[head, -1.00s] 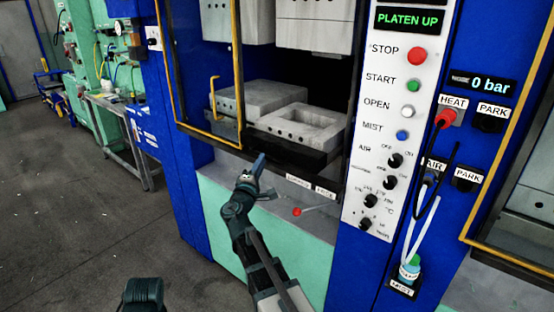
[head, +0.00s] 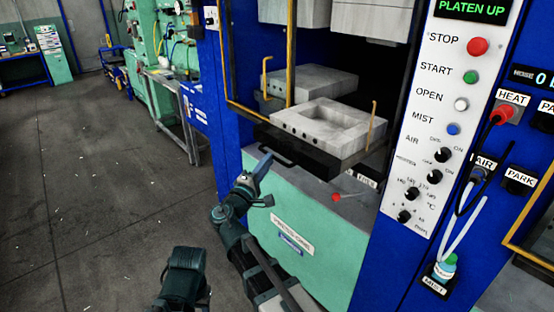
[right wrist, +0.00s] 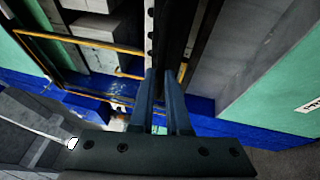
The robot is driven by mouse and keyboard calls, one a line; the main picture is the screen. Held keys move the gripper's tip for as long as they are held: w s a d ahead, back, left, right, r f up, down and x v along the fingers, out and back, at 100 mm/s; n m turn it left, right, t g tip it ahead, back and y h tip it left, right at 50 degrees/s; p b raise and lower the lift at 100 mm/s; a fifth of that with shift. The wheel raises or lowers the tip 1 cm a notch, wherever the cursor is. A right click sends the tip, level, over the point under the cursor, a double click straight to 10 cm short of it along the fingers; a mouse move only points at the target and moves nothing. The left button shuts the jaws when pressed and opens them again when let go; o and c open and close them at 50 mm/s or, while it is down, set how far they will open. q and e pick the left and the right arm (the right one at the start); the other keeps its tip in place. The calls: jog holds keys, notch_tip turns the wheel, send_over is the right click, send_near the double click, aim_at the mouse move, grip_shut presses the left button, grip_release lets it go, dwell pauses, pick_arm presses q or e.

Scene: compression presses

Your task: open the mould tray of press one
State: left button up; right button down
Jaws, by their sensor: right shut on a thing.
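The mould tray (head: 300,152) of the press is a dark drawer at the foot of the press opening, standing out toward me. A grey mould half with a square hollow (head: 328,122) rests on it. A thin dark handle (head: 281,159) is on the tray's front. My right gripper (head: 265,165) is at the left part of this handle, shut on it. In the right wrist view its two fingers (right wrist: 166,100) are close together, with a dark bar running between them; the exact grip is hard to see. My left gripper's fingers do not show.
The yellow-framed guard (head: 291,50) stands to the tray's left. The control panel (head: 440,115) is at the right and reads PLATEN UP. Open grey floor (head: 90,170) lies to the left.

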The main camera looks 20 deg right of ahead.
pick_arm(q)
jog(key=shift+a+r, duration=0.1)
pick_arm(e)
jog(key=a, duration=0.2)
jog(key=s+a, duration=0.1)
jog(key=a, duration=0.1)
jog(key=shift+s+r, duration=0.1)
jog(key=shift+r, duration=0.2)
jog(key=shift+d, duration=0.1)
jog(key=c, duration=0.9)
grip_release()
jog(key=shift+s, duration=0.15)
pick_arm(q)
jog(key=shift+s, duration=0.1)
